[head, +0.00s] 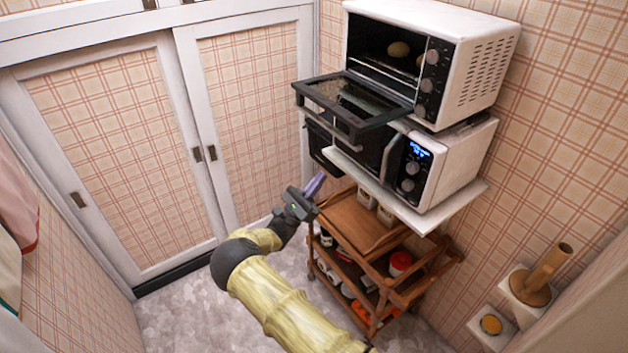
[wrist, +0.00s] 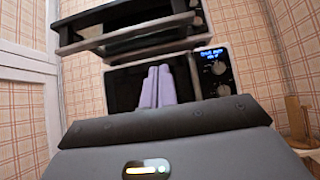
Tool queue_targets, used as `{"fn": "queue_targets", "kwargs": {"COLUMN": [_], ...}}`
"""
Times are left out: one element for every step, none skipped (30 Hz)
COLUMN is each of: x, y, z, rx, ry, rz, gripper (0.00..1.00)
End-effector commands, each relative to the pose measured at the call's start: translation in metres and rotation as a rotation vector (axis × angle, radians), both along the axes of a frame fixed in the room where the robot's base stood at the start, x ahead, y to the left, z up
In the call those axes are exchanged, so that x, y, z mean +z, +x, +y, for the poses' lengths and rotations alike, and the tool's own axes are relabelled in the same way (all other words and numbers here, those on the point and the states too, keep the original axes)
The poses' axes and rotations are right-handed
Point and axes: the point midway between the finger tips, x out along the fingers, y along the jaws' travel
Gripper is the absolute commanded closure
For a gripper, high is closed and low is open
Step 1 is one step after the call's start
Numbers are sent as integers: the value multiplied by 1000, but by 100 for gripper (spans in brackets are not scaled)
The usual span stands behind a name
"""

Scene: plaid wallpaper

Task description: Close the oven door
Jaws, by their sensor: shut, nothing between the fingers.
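The white toaster oven (head: 470,60) stands at the top right with round items inside. Its dark-framed glass door (head: 355,103) is folded down, roughly level, and sticks out to the front. In the wrist view the open door (wrist: 125,36) shows across the top. My gripper (head: 318,184) is below and in front of the door, apart from it, with its purple fingers together and empty. In the wrist view the fingers (wrist: 157,86) point up in front of the lower microwave.
A white microwave (head: 440,165) with a lit blue display sits under the oven on a white shelf (head: 385,190). A wooden cart (head: 365,225) with jars stands below. White sliding doors (head: 130,150) are at the left. Small wall shelves (head: 520,295) hold a wooden mortar. The floor at left is clear.

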Motion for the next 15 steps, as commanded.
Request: {"fn": "queue_targets", "kwargs": {"x": [12,16,21,25,28,33,37,40,45,49,52,58,62,66,70], "y": [3,5,8,10,12,14,16,18,21,23,24,24,24,24,24], "z": [-8,-11,-15,-19,-22,-26,-30,-33,-38,-41,-43,-41,-41,-41,-42], "rx": [-4,-4,-2,-3,-4,-3,-2,-2,-3,-3,-2,-1,-1,-1,-2], "ry": [2,2,2,2,2,2,1,1,2,2,1,2,3,3,3], "rz": [-1,-1,-1,-1,-1,-2,-2,-2,-2,-2,-2,-1,-1,-1,-1], "gripper": [100,100,100,100,100,100,100,100,100,100,100,100,100,100,100]}}
